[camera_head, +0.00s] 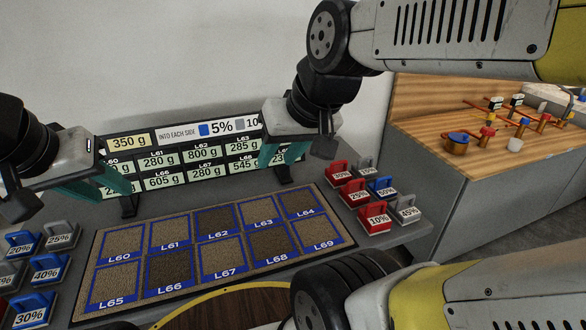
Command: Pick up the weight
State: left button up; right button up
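Weights with handles and percent labels stand in two groups on the dark table. At the left are a blue 20% weight (20,245), a grey 25% weight (61,237), a blue 40% weight (47,269) and a blue 30% weight (33,311). At the right are a red 25% weight (355,193), a red 10% weight (376,219), a blue 50% weight (382,190) and a grey 45% weight (405,211). My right gripper (285,152) is left of the right group, before the display board. Neither visibly holds a weight; their finger gaps are unclear.
A mat (88,287) with blue-framed cells L60 to L69 lies mid-table. A display board (185,155) with gram readings stands behind it, partly hidden by my grippers. A wooden counter (425,120) with copper-coloured pieces is at the right. My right arm crosses the upper right.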

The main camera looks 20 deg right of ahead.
aim_at(382, 189)
jog(key=z, duration=1.6)
jog(key=i+l+u, duration=0.25)
jog(key=u, duration=0.2)
jog(key=i+l+u, duration=0.3)
jog(key=u, duration=0.15)
jog(key=i+l+u, duration=0.15)
jog(key=l+u, duration=0.3)
